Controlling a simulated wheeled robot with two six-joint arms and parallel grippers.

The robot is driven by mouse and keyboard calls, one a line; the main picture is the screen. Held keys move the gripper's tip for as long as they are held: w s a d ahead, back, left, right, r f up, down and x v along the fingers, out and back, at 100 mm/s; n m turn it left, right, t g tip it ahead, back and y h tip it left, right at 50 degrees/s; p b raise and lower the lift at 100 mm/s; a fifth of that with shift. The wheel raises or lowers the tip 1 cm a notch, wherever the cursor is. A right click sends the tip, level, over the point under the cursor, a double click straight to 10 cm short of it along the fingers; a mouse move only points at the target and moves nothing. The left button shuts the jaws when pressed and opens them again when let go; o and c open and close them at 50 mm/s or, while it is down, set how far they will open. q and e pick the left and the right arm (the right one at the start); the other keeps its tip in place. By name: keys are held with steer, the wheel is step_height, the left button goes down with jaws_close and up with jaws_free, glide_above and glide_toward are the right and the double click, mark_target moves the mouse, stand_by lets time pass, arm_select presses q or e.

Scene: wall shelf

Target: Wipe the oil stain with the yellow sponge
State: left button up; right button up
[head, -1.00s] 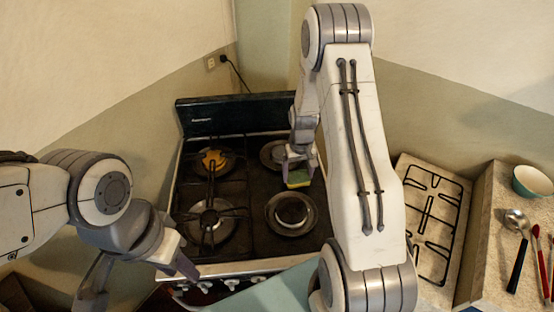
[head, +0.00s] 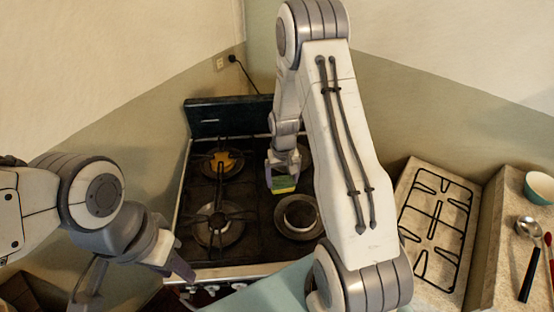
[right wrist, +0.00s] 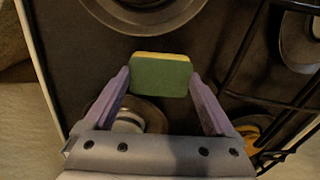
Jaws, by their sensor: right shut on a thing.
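The yellow sponge (head: 283,186) has a green side and hangs over the stove between the burners. My right gripper (head: 283,173) is shut on it. In the right wrist view the sponge (right wrist: 160,78) sits between the two purple fingers, green side towards the camera. The oil stain (head: 223,161) is an orange-yellow patch at the back left burner, left of and behind the sponge. It shows partly in the right wrist view (right wrist: 249,132). My left gripper (head: 172,268) is low at the stove's front left; its opening is unclear.
The black stove (head: 255,240) has raised burners and grates, with a back panel (head: 225,117) behind. A loose grate (head: 437,225) lies on the right counter, beside a green bowl (head: 540,187) and a ladle (head: 528,250). My right arm covers the stove's right side.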

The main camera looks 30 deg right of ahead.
steer(key=shift+w+a+r+p, duration=0.1)
steer(key=shift+a+r+p, duration=0.15)
steer(key=shift+r+p, duration=0.2)
step_height(320, 180, up, 2)
steer(key=shift+d+r+p, duration=0.1)
steer(key=shift+r+p, duration=0.15)
steer(key=shift+p, duration=0.35)
steer(key=shift+r+p, duration=0.6)
steer(key=shift+r, duration=0.05)
steer(key=shift+r+p, duration=1.35)
steer(key=shift+r, duration=0.45)
steer(key=shift+f, duration=0.1)
